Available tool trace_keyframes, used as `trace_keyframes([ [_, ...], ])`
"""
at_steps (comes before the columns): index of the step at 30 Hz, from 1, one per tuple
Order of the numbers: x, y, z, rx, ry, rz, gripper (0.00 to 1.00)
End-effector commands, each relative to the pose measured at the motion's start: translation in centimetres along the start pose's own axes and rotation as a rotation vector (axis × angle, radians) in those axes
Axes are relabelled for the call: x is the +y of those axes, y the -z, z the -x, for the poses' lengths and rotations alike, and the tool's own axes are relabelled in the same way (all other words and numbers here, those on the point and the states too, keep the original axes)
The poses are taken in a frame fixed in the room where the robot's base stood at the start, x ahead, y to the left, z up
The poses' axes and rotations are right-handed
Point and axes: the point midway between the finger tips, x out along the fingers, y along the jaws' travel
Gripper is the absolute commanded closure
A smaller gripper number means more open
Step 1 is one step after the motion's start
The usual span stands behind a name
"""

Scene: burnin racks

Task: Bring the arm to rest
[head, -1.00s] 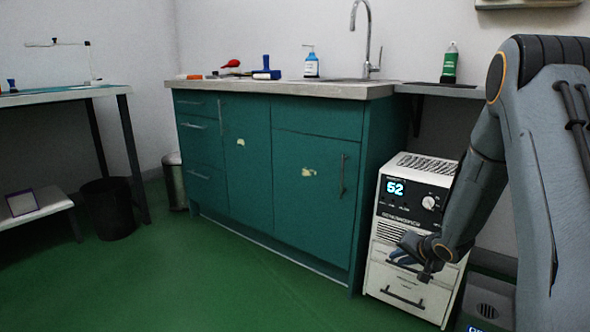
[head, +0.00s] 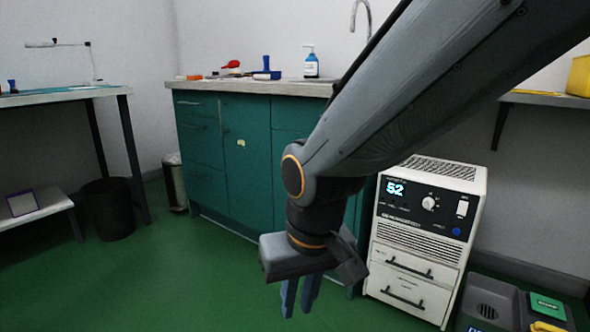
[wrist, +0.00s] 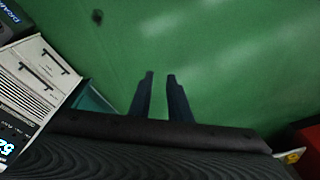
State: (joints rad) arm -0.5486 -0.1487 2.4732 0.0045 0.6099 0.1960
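My gripper (head: 300,296) hangs from the wrist in the head view, pointing down over the green floor. Its two fingers also show in the wrist view (wrist: 161,76). They stand a little apart with only green floor seen between them, and they hold nothing. My arm reaches across the head view from the upper right and hides part of the teal cabinet and the counter behind it.
A white burn-in unit (head: 416,240) reading 52 stands right of my gripper. Behind is a teal cabinet (head: 246,165) with a sink counter. A dark bin (head: 108,210) stands at left. A grey box (head: 500,305) sits at lower right. Open green floor lies at left.

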Motion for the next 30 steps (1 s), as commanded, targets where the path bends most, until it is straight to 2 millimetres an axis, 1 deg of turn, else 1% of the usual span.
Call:
trace_keyframes([
  [1,-1.1,-1.3,0.6,-0.017,0.017,0.033,0.83],
  [3,-2.2,-3.1,1.1,-0.045,0.038,0.074,0.83],
  [12,-5.9,-9.8,3.4,-0.144,0.128,0.232,0.83],
  [15,-5.3,-9.2,4.3,-0.142,0.116,0.204,0.83],
  [23,-4.1,-8.5,6.5,-0.142,0.096,0.160,0.83],
  [26,-3.5,-8.3,7.7,-0.142,0.088,0.138,0.83],
  [30,-2.3,-7.9,9.9,-0.145,0.072,0.096,0.83],
])
